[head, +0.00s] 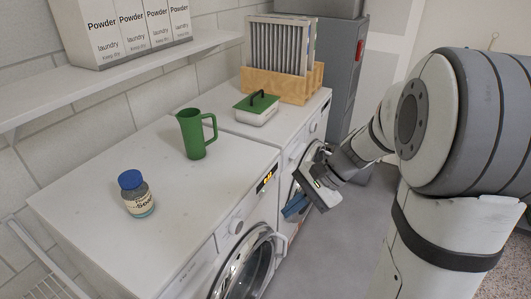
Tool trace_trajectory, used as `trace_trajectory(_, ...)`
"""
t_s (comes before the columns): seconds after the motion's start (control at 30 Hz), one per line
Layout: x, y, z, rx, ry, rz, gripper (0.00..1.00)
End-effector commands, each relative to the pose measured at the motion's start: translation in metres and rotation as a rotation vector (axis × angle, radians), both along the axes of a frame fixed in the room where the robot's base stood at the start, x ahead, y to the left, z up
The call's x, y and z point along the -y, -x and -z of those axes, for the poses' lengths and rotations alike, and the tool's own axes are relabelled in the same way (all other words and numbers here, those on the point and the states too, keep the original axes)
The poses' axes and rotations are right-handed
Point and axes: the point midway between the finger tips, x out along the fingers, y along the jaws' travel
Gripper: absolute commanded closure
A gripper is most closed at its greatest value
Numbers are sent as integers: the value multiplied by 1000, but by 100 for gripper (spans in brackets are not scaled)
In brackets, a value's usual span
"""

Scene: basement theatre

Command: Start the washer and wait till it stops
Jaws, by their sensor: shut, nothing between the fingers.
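A white front-loading machine (115,173) stands nearest, with a round glass door (244,268), a knob (237,225) and a small lit yellow display (267,178) on its front. The digits are too small to read. A second white machine (240,127) stands behind it; its round door (308,160) is partly hidden by my arm. I cannot tell which one is the washer. My gripper (291,209) has blue fingers and is shut and empty. It is in front of the machines, to the right of the lit display, and appears apart from the panel.
A blue-capped jar (137,194) and a green jug (196,134) stand on the near machine. A green-lidded box (256,109) and a wooden rack (284,82) are on the far one. Powder boxes (130,28) sit on a wall shelf (115,77). The grey floor (340,255) in front is clear.

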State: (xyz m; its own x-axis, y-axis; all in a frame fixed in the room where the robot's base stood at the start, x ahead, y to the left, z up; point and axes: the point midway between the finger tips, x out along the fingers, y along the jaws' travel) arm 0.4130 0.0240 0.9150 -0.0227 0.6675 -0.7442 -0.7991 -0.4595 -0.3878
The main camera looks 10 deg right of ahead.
Motion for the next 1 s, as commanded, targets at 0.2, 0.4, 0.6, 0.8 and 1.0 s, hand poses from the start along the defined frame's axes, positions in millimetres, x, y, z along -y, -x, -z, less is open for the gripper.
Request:
trace_trajectory(0.2,34,-88,70,-204,-408,392,100)
trace_trajectory(0.4,94,-153,121,-302,-745,683,100)
trace_trajectory(0.6,139,-181,151,-329,-938,834,100)
trace_trajectory(0.8,150,-187,155,-329,-981,866,100)
trace_trajectory(1.0,149,-187,154,-329,-979,865,100)
